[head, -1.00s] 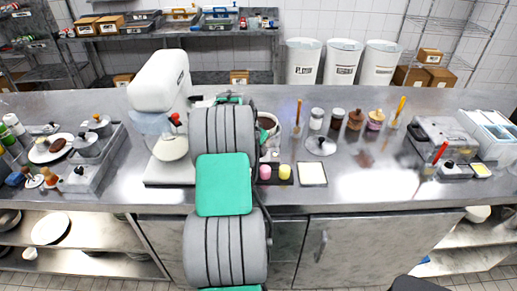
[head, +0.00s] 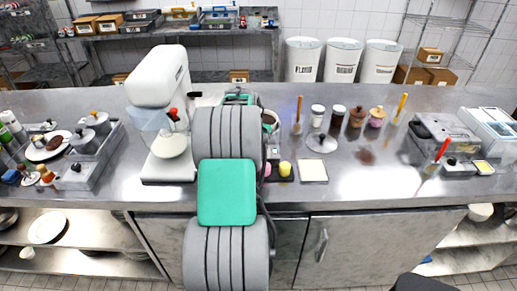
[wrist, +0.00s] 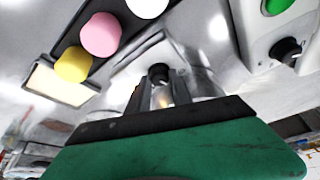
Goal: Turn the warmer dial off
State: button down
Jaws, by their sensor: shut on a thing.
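In the wrist view my gripper (wrist: 160,92) has its two dark fingers close together around a small black knob (wrist: 159,72), which looks like the warmer dial. The knob sits in front of a pale grey body (wrist: 140,58), which seems to be the warmer. Clear, shiny surfaces blur the area around the fingers. The dial's pointer and setting cannot be read. In the head view my arm hides the fingertips and the dial; only a small part of the warmer area shows beside the arm.
A white stand mixer (head: 158,85) stands left of my arm. A black panel-mounted knob (wrist: 287,49) and a green button show at the wrist view's upper right. A dark tray with pink (wrist: 101,34) and yellow (wrist: 75,64) pieces lies close by. Jars (head: 337,118) stand further right.

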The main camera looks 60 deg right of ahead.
jog(key=n+b, duration=0.1)
jog(key=n+t, duration=0.1)
jog(key=n, duration=0.1)
jog(key=n+b, duration=0.1)
jog(key=shift+s+d+f+n+t+b, duration=0.1)
jog(key=shift+s+n+t+b, duration=0.2)
jog(key=shift+t, duration=0.1)
jog(key=n, duration=0.2)
jog(key=n+t+y, duration=0.1)
jog(key=n, duration=0.1)
jog(key=shift+n+y+b, duration=0.3)
jog(key=shift+b, duration=0.1)
jog(key=c, duration=1.2)
grip_release()
jog(key=shift+o, duration=0.2)
jog(key=b+v, duration=0.1)
jog(key=v, duration=0.7)
jog(key=shift+s, duration=0.2)
jog(key=shift+d, duration=0.1)
